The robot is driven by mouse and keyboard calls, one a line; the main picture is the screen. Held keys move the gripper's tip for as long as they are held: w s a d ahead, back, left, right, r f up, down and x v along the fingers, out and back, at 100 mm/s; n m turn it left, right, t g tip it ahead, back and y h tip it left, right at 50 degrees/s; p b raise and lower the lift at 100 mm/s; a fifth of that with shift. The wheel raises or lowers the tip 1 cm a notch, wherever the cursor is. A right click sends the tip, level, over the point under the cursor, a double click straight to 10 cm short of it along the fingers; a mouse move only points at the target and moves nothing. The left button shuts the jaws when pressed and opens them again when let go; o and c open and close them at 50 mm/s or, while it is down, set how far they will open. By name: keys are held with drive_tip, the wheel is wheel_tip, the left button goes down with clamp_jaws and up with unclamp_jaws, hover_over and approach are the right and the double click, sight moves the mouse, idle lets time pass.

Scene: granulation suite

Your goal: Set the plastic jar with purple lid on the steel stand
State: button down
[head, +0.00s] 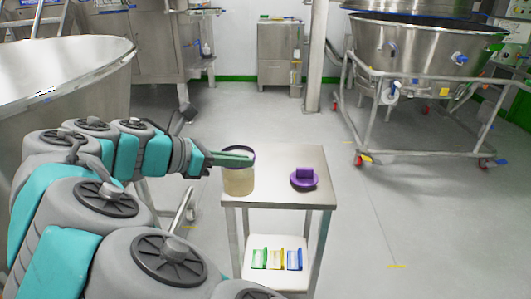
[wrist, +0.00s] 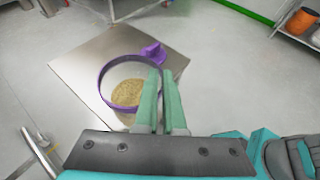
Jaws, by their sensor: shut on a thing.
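The plastic jar (head: 239,181) is clear with a purple rim, looks open at the top and holds tan grains. It is upright over the left part of the steel stand's top (head: 278,196); I cannot tell whether its base touches it. My gripper (head: 250,156) reaches in from the left and is shut on the jar's rim wall. In the wrist view, the fingers (wrist: 161,78) pinch the right side of the jar (wrist: 107,96). A purple lid-like piece with a raised grip (head: 304,179) lies on the stand, right of the jar.
The stand's lower shelf (head: 285,280) holds green, yellow and blue packets (head: 276,259). A large steel vessel (head: 70,65) stands left. A steel bowl on a wheeled frame (head: 420,45) stands back right. The floor right of the stand is clear.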

drive_tip(key=w+d+f, duration=0.2)
drive_tip(key=w+f, duration=0.2)
drive_tip(key=w, duration=0.5)
drive_tip(key=shift+w+d+f+p, duration=0.2)
drive_tip(key=shift+d+p, duration=0.15)
drive_tip(key=shift+d, duration=0.05)
drive_tip(key=c, duration=1)
unclamp_jaws()
drive_tip(key=shift+f, duration=0.1)
drive_tip(key=v, duration=1.2)
